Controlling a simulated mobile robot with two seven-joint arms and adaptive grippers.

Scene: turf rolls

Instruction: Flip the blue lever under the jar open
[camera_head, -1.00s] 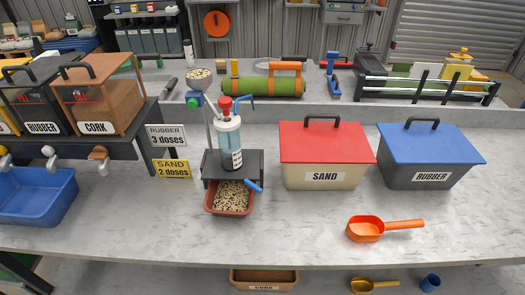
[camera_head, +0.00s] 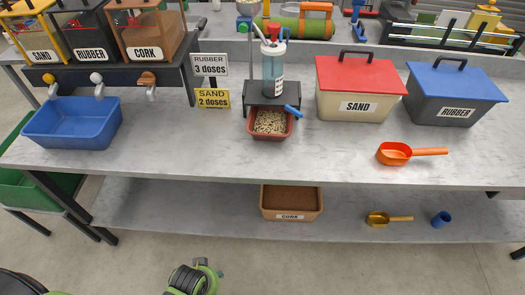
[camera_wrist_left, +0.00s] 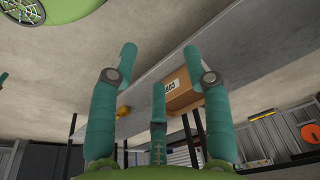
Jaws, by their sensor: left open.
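The jar (camera_head: 273,75) is clear with a bluish tint and a red cap, and it stands upright on a dark stand (camera_head: 285,97) on the counter. The blue lever (camera_head: 292,111) sticks out at the stand's front right, tilted down to the right. Under it is a red tray (camera_head: 270,136) with light and dark granules. My left gripper (camera_wrist_left: 159,57) shows in the left wrist view with its teal fingers spread and nothing between them, away from the jar. The right gripper is not in view.
A blue bin (camera_head: 72,125) sits left under dispensers. Signs (camera_head: 211,98) stand left of the jar. A sand box (camera_head: 358,88), a rubber box (camera_head: 452,95) and an orange scoop (camera_head: 410,153) are to the right. A cork box (camera_head: 291,203) is on the lower shelf.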

